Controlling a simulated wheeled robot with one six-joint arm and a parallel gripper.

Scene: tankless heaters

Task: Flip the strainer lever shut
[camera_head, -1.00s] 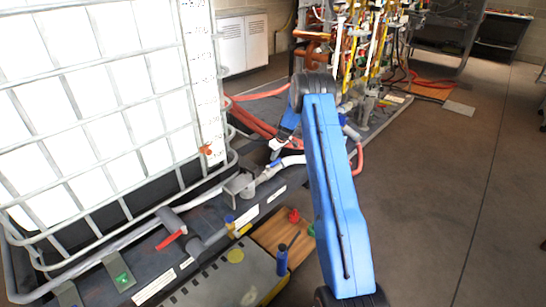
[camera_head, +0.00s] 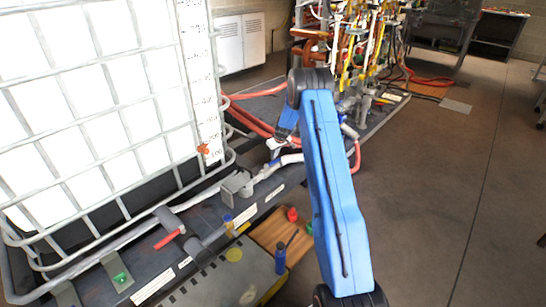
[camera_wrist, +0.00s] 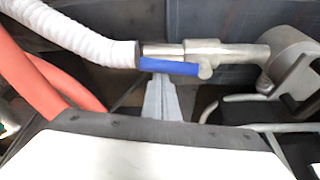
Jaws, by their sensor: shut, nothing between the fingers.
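A blue lever (camera_wrist: 170,67) sits on a metal valve and pipe fitting (camera_wrist: 215,50). It lies roughly along the pipe, beside the end of a white ribbed hose (camera_wrist: 85,35). My gripper (camera_wrist: 160,82) is shut and empty. Its grey fingertips are just below the lever in the wrist view; I cannot tell whether they touch it. In the head view the hose (camera_head: 291,158) runs along the skid's edge, and a small blue part (camera_head: 274,163) shows on the fitting. My arm's end hides part of that area.
A caged white tank (camera_head: 90,110) stands at the left, with a red-handled valve (camera_head: 168,238) below it. Red hoses (camera_wrist: 38,75) run left of my gripper. A blue bottle (camera_head: 281,258) stands nearby. Open floor lies at the right.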

